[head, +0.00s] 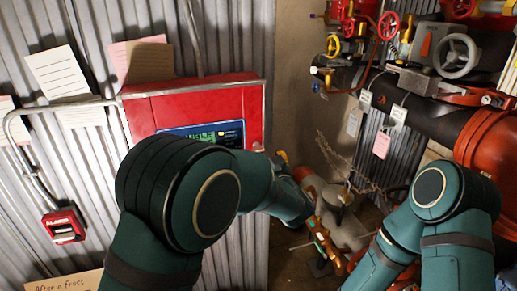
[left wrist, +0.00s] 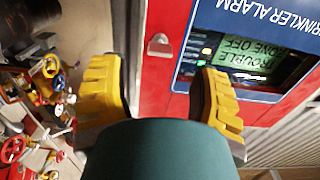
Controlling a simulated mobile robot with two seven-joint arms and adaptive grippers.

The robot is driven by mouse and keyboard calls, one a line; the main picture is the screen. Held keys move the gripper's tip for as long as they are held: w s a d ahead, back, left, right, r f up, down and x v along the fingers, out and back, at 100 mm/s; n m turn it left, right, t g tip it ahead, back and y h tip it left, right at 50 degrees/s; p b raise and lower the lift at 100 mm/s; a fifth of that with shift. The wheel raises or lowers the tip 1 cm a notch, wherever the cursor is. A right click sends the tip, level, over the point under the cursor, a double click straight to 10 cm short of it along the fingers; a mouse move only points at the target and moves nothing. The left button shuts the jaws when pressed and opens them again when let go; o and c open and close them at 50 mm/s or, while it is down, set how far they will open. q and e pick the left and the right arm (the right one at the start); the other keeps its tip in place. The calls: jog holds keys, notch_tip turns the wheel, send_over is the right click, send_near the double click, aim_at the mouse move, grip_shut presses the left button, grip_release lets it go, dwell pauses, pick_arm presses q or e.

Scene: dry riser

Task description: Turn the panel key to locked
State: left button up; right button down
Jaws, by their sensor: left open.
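The red alarm panel (head: 195,105) is on the corrugated wall in the head view, its display partly behind my left arm. The left wrist view shows the panel (left wrist: 175,75) upside down, with a screen (left wrist: 240,58) reading TROUBLE and ZONE OFF. A small silver key-like piece (left wrist: 158,45) sits on the red face beside the blue screen surround. I cannot tell its turned position. My left gripper (left wrist: 160,82) is open, its yellow-padded fingers spread on either side of the piece's line, apart from it in the picture. My right gripper is out of view.
A red pipe assembly with valve wheels (head: 457,55) and tags fills the right side. A small red alarm box (head: 63,226) is on the wall at lower left. Paper notes (head: 57,73) hang at upper left. More pipework stands on the floor behind my arms.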

aim_at(260, 151)
pick_arm(q)
jog(key=x, duration=0.6)
jog(key=shift+w, duration=0.1)
grip_shut()
